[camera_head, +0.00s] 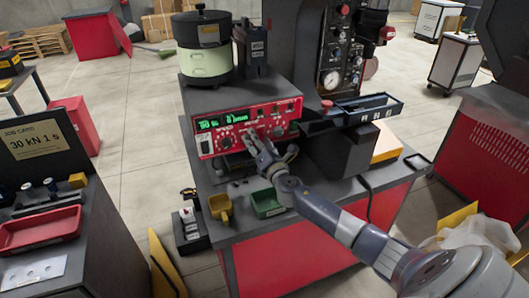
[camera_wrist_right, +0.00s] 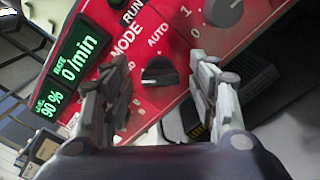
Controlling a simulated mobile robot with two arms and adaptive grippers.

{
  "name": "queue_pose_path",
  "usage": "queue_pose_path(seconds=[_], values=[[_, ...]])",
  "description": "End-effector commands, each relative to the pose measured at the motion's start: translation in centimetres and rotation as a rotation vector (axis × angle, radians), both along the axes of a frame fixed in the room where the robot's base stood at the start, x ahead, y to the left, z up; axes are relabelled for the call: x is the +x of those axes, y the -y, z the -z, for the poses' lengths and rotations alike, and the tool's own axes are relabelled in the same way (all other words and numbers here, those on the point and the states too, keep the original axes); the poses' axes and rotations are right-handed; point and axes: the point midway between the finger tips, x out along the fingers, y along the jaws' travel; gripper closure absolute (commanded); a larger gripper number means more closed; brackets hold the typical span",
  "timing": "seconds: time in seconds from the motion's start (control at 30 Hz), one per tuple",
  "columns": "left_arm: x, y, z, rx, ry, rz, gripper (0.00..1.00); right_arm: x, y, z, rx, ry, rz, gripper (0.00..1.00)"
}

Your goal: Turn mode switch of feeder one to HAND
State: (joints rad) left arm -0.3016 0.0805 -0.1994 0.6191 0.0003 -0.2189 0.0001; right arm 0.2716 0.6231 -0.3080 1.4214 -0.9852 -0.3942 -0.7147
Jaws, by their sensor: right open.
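The feeder's red control panel (camera_head: 207,146) faces me in the head view, below the bowl (camera_head: 204,62). In the right wrist view the mode switch (camera_wrist_right: 159,72) is a black rotary knob on the red panel, below the words MODE and AUTO. My right gripper (camera_head: 268,146) is in front of the panel in the head view. In the right wrist view its fingers (camera_wrist_right: 160,98) are spread, one on each side of the knob, with a gap to it. A HAND label is not readable. My left gripper is out of view.
Another rotary knob (camera_wrist_right: 223,11), marked 1 and 0, sits near the right finger. The green display (camera_wrist_right: 75,65) reads 90 % and 0 /min. Below the panel are a green bin (camera_head: 267,203) and a yellow bin (camera_head: 221,207). A black tray (camera_head: 370,108) stands right of the panel.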

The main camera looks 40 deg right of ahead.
Motion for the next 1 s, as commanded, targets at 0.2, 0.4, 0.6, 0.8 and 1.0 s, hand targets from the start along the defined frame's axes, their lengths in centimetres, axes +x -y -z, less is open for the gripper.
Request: queue_pose_path(seconds=[0.2,0.4,0.6,0.8,1.0], values=[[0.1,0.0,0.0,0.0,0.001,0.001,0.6,-3.3,-0.8,0.2,-0.001,-0.004,-0.001,0.45],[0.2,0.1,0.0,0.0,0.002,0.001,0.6,-6.9,-1.6,0.2,-0.001,-0.005,-0.001,0.45],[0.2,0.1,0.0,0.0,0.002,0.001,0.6,-9.5,-2.3,0.2,-0.001,-0.005,0.0,0.45],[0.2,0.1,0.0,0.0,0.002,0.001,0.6,-10.8,-2.6,0.1,-0.001,-0.003,0.001,0.45],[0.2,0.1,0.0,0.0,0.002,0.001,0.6,-10.9,-2.6,0.1,-0.002,-0.002,0.001,0.45]])
